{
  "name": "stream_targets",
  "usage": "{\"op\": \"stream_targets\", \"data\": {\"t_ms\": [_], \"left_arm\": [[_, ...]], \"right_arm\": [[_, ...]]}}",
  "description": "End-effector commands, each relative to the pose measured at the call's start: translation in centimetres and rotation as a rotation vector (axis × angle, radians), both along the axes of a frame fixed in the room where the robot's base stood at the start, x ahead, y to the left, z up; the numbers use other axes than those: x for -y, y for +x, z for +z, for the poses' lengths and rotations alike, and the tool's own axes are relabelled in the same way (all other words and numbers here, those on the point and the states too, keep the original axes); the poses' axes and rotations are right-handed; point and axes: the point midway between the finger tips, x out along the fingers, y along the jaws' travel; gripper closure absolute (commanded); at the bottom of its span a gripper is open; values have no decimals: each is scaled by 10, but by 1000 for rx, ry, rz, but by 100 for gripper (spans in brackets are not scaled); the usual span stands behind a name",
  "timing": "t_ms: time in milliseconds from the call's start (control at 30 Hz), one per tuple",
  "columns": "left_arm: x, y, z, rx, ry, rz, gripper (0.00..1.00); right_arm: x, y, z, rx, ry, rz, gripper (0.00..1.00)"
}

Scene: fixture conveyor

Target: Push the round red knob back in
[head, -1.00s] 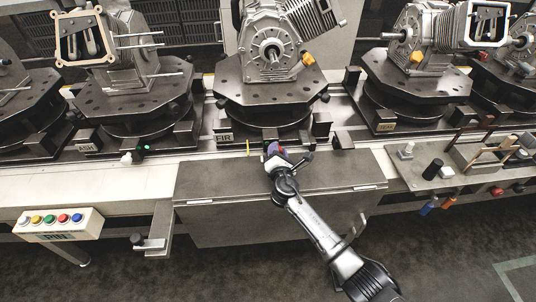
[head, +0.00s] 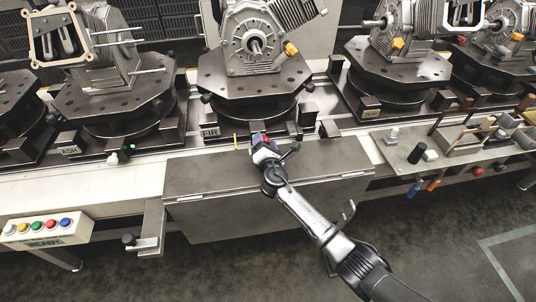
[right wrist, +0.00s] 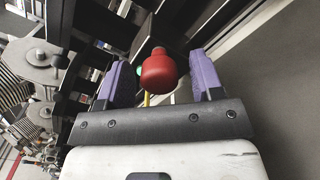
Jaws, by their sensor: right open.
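The round red knob (right wrist: 158,72) shows in the right wrist view, between the two purple fingers of my right gripper (right wrist: 162,76). The fingers stand apart on either side of it, with gaps visible. In the head view my right gripper (head: 262,141) is at the front edge of the middle fixture, beside the plate marked FIR (head: 210,132). There the knob is mostly hidden by the gripper, and how far it sticks out cannot be told. My left gripper is not in view.
An engine on an octagonal turntable (head: 253,92) stands behind my gripper, with more fixtures on both sides. A thin yellow pin (head: 235,140) stands just left of the gripper. A grey cover (head: 225,180) lies below. A button box (head: 45,229) reading READY is at the left.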

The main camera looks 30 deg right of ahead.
Motion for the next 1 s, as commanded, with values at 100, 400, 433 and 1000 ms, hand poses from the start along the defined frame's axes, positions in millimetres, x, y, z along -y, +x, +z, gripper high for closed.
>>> {"op": "stream_targets", "data": {"t_ms": [100,400,433,1000], "left_arm": [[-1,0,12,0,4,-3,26],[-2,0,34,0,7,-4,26],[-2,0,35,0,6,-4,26],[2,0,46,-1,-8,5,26]], "right_arm": [[-5,-17,3,-1,0,1,40],[-22,-75,3,-2,1,1,40],[-24,-80,2,-2,1,1,40],[-38,-126,0,0,0,0,40]]}}
